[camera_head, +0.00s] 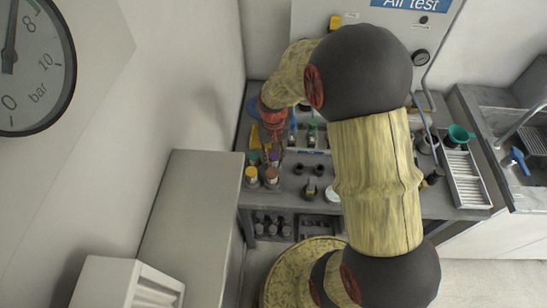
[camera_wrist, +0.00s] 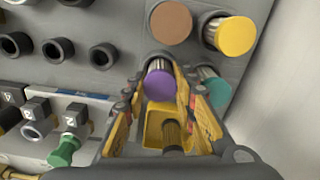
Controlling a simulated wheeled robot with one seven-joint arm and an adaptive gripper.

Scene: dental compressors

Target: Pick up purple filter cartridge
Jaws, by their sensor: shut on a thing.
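The purple filter cartridge (camera_wrist: 160,84) stands with its round purple cap between my two fingers in the wrist view. My gripper (camera_wrist: 163,92) is shut on it, one finger on each side. In the head view my gripper (camera_head: 272,138) reaches down at the left end of the bench, and the purple cap (camera_head: 274,156) shows just below it. The cartridge's lower body is mostly hidden, so I cannot tell whether it is lifted clear of its place.
A teal-capped cartridge (camera_wrist: 214,91) stands close beside my right finger. Brown (camera_wrist: 171,23) and yellow (camera_wrist: 235,36) capped cartridges stand beyond. A yellow container (camera_wrist: 155,126) lies below my fingers. A wall (camera_wrist: 280,95) rises close on the right. Black sockets (camera_wrist: 59,50) line the left.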

